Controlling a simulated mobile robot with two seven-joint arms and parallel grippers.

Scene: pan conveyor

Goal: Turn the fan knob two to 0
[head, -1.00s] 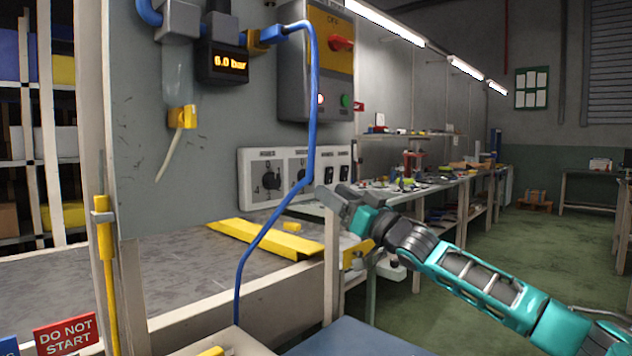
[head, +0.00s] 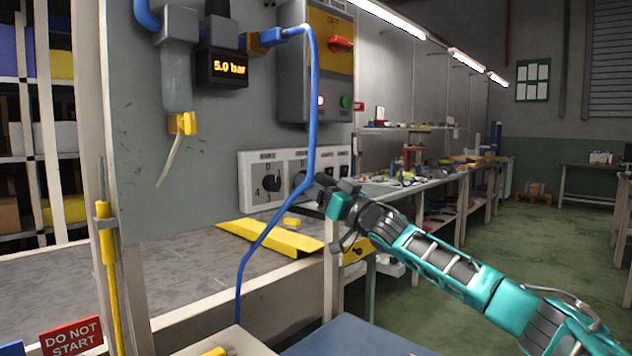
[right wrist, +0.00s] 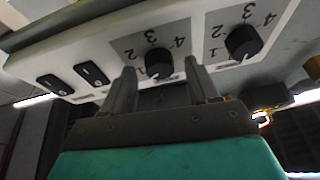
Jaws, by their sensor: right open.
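The white control panel (head: 252,201) is on the grey wall and has two dark fan knobs. The left knob (head: 271,183) is clear of the gripper; it also shows in the right wrist view (right wrist: 243,42). The second knob (head: 299,180), beside the switches, is partly behind the blue hose. My right gripper (head: 316,190) is open in front of it. In the right wrist view, where the panel appears upside down, the second knob (right wrist: 158,64) lies between and just beyond the open fingertips (right wrist: 163,80), apparently untouched. I cannot tell its pointer's exact setting. My left gripper is not seen.
A blue hose (head: 313,100) hangs across the panel's front, close to my right gripper. Two black switches (right wrist: 72,80) sit beside the second knob. A yellow angled piece (head: 270,238) lies on the bench below. A pressure display (head: 229,67) reads 5.0 bar.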

